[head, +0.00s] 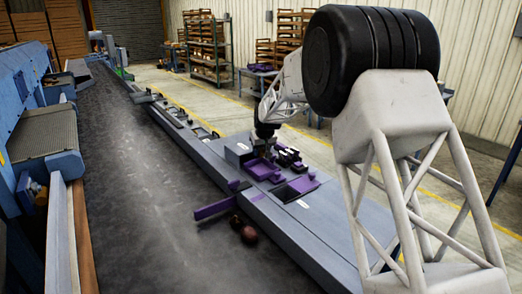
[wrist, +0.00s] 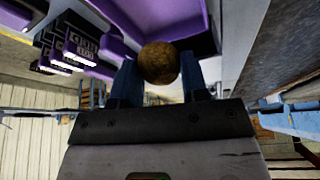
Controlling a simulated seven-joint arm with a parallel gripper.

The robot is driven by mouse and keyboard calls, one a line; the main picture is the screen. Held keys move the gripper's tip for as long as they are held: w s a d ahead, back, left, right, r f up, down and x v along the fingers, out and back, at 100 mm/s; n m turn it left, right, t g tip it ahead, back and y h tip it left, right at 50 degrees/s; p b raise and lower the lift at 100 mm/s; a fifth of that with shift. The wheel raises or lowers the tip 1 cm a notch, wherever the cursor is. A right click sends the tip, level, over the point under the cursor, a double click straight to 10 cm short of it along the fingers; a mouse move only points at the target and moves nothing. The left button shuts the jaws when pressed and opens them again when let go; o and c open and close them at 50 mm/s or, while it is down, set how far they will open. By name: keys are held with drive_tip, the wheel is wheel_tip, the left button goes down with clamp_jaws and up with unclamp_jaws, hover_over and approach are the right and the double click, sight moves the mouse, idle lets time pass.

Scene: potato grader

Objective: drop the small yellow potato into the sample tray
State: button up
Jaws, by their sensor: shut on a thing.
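My gripper (wrist: 158,80) is shut on a small yellow-brown potato (wrist: 158,62), held between its two blue fingers in the wrist view. A purple tray (wrist: 205,35) shows behind and around the potato there; the gap between them is hard to judge. In the head view my gripper (head: 262,146) is over the grey bench beside the belt, close to a purple tray (head: 252,163). The potato cannot be made out in the head view. A second purple-edged bin (head: 297,188) lies nearer the camera. I cannot tell for sure which is the sample tray.
Small black blocks (head: 287,157), with white lettering in the wrist view (wrist: 80,48), stand beside the tray. A purple bar (head: 214,207) reaches over the dark belt (head: 150,180). Dark red-brown potatoes (head: 248,235) lie on the belt by the bench edge. The near bench top is clear.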

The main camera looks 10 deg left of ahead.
drive_tip(key=shift+f, duration=2.9)
drive_tip(key=o, duration=1.3)
drive_tip(key=shift+r, duration=3.5)
drive_tip(key=shift+s, duration=0.1)
